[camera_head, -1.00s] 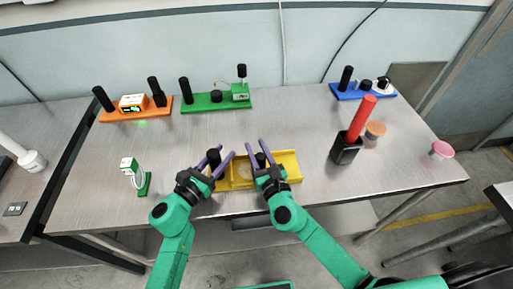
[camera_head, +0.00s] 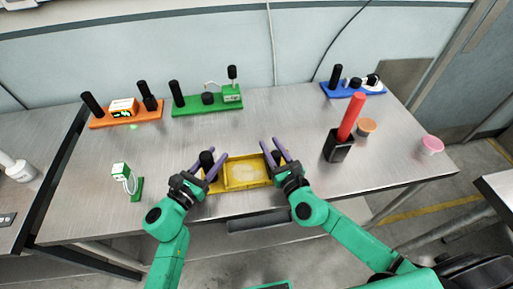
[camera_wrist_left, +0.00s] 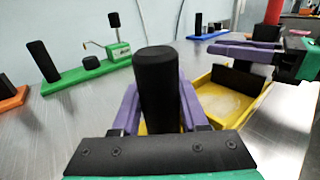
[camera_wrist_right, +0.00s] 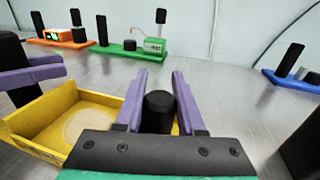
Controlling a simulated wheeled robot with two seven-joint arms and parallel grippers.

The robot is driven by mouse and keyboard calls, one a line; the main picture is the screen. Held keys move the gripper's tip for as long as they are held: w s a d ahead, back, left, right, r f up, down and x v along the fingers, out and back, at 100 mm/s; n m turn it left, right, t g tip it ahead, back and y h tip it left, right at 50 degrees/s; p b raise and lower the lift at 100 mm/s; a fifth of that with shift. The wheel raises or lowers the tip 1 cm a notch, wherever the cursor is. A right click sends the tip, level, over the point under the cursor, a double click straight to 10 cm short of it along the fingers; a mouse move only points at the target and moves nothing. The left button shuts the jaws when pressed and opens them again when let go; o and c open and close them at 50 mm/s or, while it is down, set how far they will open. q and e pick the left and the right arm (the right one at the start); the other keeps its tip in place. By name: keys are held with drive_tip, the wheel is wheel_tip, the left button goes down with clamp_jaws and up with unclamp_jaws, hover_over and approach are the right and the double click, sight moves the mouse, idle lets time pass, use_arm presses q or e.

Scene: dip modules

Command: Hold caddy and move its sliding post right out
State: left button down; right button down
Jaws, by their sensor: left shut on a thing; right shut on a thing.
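The yellow caddy (camera_head: 238,187) lies near the table's front edge, a shallow tray with a pale patch on its floor. A black post (camera_wrist_left: 158,85) stands upright at its left end. My left gripper (camera_head: 210,156) is shut on that post. The sliding post (camera_wrist_right: 160,108), short and black, is at the caddy's right end. My right gripper (camera_head: 273,150) is shut on it, with purple fingers on both sides. A dark upright plate (camera_wrist_left: 236,80) shows inside the tray in the left wrist view. The lower part of the sliding post is hidden by my gripper.
Orange (camera_head: 128,118), green (camera_head: 205,106) and blue (camera_head: 352,91) modules stand along the back. A black holder (camera_head: 337,147) with a red rod (camera_head: 351,115) is right of the caddy. A small white-green device (camera_head: 121,173) is at left. The table behind the caddy is clear.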

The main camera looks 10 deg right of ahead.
drive_tip(key=shift+d, duration=0.3)
drive_tip(key=c, duration=0.5)
unclamp_jaws()
drive_tip(key=shift+s, duration=0.1)
drive_tip(key=v, duration=1.2)
drive_tip(key=shift+r, duration=0.1)
